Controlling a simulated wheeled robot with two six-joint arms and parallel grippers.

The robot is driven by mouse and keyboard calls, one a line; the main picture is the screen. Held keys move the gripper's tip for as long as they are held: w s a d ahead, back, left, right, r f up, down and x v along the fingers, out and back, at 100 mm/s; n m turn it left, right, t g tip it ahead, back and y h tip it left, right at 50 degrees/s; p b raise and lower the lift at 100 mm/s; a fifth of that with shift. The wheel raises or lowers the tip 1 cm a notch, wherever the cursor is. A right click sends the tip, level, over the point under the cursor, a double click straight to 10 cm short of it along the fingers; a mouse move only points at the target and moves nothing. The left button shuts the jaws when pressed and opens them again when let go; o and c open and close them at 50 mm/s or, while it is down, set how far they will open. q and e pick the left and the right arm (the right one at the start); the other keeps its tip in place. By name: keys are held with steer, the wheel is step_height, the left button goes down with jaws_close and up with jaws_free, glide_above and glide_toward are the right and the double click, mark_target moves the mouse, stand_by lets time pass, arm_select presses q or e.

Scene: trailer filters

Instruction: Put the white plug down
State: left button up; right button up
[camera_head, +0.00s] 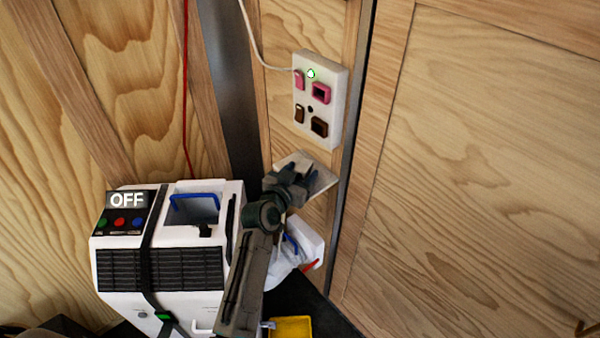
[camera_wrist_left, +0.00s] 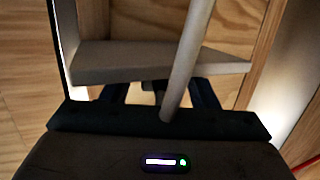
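My left gripper (camera_head: 290,182) is at a small pale shelf (camera_head: 318,178) on the wall, below the socket panel. In the left wrist view its dark fingers (camera_wrist_left: 160,94) stand apart, with the shelf (camera_wrist_left: 140,62) just beyond them. A pale cord (camera_wrist_left: 187,55) runs down across that view and goes out of sight behind the gripper's body, near the gap between the fingers. I cannot make out the white plug itself; the gripper may hide it. My right gripper is not in view.
The white socket panel (camera_head: 332,108) has pink and brown parts and a green light. A thin white cord (camera_head: 252,40) reaches it. A white machine (camera_head: 178,265) marked OFF stands left of my arm. A clear bag (camera_head: 280,268) and yellow tray (camera_head: 291,327) are below.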

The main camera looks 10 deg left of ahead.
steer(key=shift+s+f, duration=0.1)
arm_select(q)
steer(key=shift+r, duration=0.2)
steer(key=shift+r+p, duration=0.5)
steer(key=b+v, duration=0.1)
steer(key=v, duration=1.1)
steer(key=shift+f, duration=0.15)
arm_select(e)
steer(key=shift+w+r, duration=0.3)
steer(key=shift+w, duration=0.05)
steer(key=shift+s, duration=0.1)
